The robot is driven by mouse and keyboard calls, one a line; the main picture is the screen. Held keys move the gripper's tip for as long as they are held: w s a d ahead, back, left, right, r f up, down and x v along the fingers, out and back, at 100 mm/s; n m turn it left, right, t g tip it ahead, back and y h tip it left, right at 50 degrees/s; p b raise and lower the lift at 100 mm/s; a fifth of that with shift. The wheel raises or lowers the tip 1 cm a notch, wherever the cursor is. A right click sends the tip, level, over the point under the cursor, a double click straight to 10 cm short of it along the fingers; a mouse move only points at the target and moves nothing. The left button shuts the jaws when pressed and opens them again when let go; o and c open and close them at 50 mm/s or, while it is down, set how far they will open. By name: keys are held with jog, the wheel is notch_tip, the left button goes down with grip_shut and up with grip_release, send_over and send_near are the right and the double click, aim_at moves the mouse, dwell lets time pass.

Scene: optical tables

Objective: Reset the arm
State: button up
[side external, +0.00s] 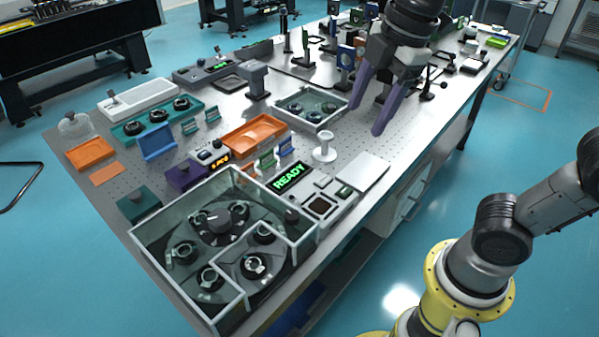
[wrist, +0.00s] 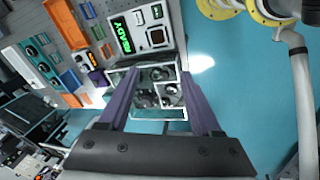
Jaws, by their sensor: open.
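My gripper (side external: 378,108) is above the optical table, over its right side in the side external view. Its two purple fingers are spread apart with nothing between them. In the wrist view my gripper (wrist: 163,90) also shows open, its fingers reaching up from the dark palm. Past the fingers lies the clear-walled box (wrist: 145,115) with round dark parts inside. No object is held.
The clear-walled box (side external: 150,240) stands at the table's near end. A READY display (side external: 290,177), a white spool-shaped stand (side external: 325,148), a clear tray (side external: 290,117) and an orange tray (side external: 253,136) are nearby. Posts and mounts crowd the far table.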

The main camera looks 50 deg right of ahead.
jog(key=s+d+f+m+t, duration=0.2)
jog(key=s+d+f+m, duration=0.2)
jog(key=m, duration=1)
jog(key=s+f, duration=0.3)
jog(key=s, duration=0.1)
jog(key=shift+s+d+t+h, duration=0.3)
jog(key=shift+d+t, duration=0.05)
jog(key=shift+t, duration=0.05)
